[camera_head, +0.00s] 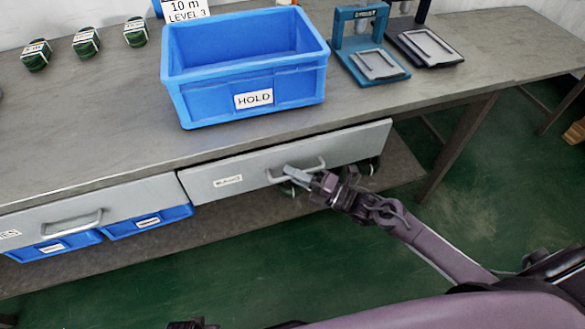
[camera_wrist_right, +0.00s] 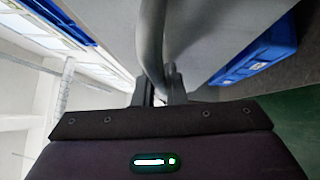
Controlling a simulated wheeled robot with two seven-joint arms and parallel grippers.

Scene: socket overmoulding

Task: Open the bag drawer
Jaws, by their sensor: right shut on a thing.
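A grey drawer front (camera_head: 232,178) with a small label, too blurred to read, is under the bench. It looks closed or nearly so; a dark line shows along its top edge. My right gripper (camera_head: 304,177) comes in from the right and is shut on the drawer's bar handle (camera_head: 275,177). In the right wrist view the grey handle (camera_wrist_right: 151,45) runs down between the dark fingers of the right gripper (camera_wrist_right: 160,92), beside the drawer front (camera_wrist_right: 205,35).
A second grey drawer (camera_head: 135,202) is to the left. Blue bins (camera_head: 150,222) sit on the shelf (camera_head: 235,218) below. On the bench (camera_head: 100,130) stand a blue HOLD crate (camera_head: 215,105), green coils (camera_head: 86,43) and a teal press (camera_head: 358,45). The green floor in front is clear.

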